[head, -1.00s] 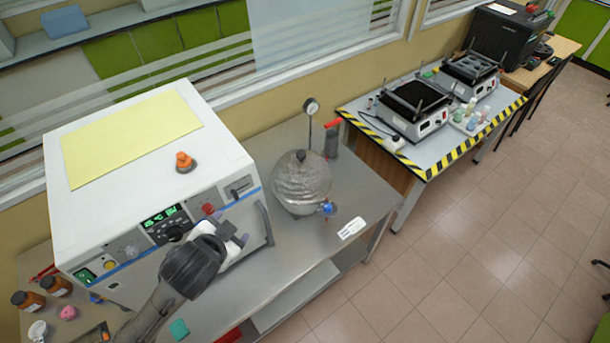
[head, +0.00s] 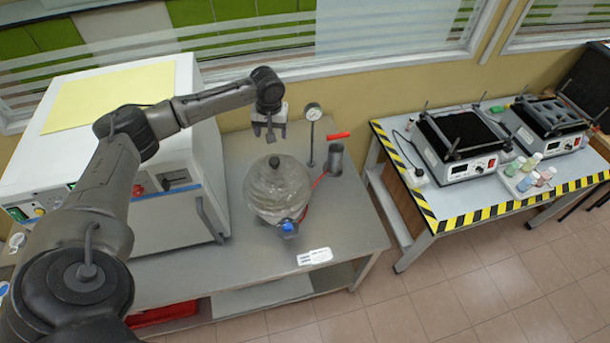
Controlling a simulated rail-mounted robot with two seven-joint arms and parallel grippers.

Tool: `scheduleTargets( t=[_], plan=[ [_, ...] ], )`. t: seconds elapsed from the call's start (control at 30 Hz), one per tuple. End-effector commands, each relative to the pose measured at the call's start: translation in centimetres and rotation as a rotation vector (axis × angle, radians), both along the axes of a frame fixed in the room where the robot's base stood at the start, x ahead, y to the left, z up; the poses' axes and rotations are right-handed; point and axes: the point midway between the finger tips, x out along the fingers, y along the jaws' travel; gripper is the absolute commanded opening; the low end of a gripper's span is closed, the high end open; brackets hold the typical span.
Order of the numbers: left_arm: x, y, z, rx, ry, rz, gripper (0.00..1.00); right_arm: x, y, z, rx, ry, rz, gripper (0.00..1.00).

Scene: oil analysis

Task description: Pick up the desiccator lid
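The desiccator (head: 278,195) is a round, clear vessel on the grey metal bench, right of the white oven-like machine. Its domed lid (head: 277,177) sits on top with a dark knob (head: 274,162). A blue valve (head: 288,226) is at its front. My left gripper (head: 269,136) hangs above and slightly behind the knob, pointing down, with its two fingers apart and nothing seen between them. It appears clear of the lid. My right gripper is not in view.
A pressure gauge (head: 313,112) on a thin post and a metal cup (head: 335,158) stand close behind and right of the desiccator. The white machine (head: 175,185) is on the left. A label (head: 314,257) lies on clear bench in front. A striped table (head: 440,195) carries instruments at right.

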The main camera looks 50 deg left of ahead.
Motion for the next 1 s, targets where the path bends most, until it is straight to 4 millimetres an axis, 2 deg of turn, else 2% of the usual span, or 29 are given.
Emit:
scheduleTargets(
  t=[0.2, 0.43, 0.8, 1.0],
  plan=[
    [-0.2, -1.2, 0.0, -0.071, 0.000, 0.298, 0.69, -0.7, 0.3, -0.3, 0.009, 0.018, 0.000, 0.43],
    [-0.1, -1.2, -0.5, -0.070, -0.005, 0.450, 0.69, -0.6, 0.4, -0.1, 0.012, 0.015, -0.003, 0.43],
    [-0.1, -1.2, -6.3, -0.068, -0.004, 0.464, 0.69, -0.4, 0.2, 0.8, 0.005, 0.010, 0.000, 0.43],
    [-0.1, -1.2, -8.2, -0.068, -0.007, 0.462, 0.69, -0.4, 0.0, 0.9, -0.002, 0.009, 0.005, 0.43]
  ],
)
